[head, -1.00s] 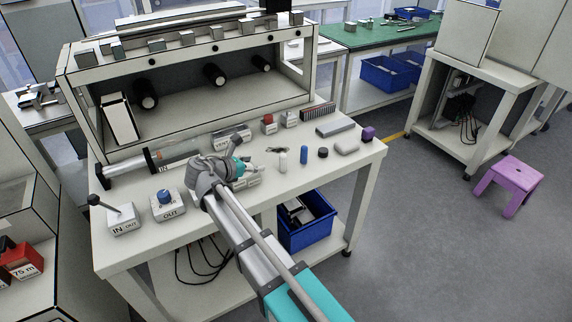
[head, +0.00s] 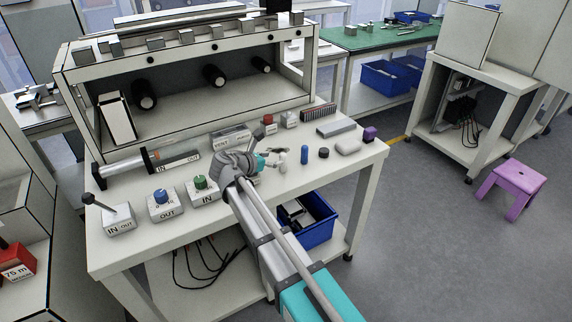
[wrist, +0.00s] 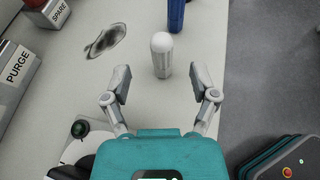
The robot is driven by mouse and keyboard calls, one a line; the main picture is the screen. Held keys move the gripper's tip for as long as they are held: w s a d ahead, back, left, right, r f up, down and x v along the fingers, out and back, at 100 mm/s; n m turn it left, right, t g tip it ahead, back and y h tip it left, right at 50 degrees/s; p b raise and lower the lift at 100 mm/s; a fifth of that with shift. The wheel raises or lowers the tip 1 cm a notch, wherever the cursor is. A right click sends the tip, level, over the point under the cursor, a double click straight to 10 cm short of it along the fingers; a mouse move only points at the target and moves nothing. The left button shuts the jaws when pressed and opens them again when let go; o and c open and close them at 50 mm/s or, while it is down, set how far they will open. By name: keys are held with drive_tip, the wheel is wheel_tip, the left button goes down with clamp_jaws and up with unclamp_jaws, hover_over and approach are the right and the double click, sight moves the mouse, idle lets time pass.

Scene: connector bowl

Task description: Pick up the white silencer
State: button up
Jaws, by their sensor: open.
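The white silencer (wrist: 162,56) stands upright on the bench top in the wrist view, a small pale cylinder with a rounded top. In the head view it is a small white shape (head: 283,166) beside my gripper, partly hidden. My gripper (wrist: 160,84) is open and empty. Its two fingers point toward the silencer, one to each side, with the silencer just beyond the fingertips and apart from them. In the head view my gripper (head: 277,155) is low over the middle of the bench.
A blue cylinder (head: 304,155) stands just beyond the silencer, with a black round piece (head: 323,153) to its right. A dark oval patch (wrist: 106,40) lies to the left. Boxes with PURGE (wrist: 16,68) and SPARE (wrist: 47,14) labels stand farther left.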

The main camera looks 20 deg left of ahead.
sight(280, 158)
drive_tip(key=shift+b+x, duration=1)
drive_tip(key=shift+x, duration=1.65)
drive_tip(key=shift+s, duration=0.1)
drive_tip(key=c, duration=1)
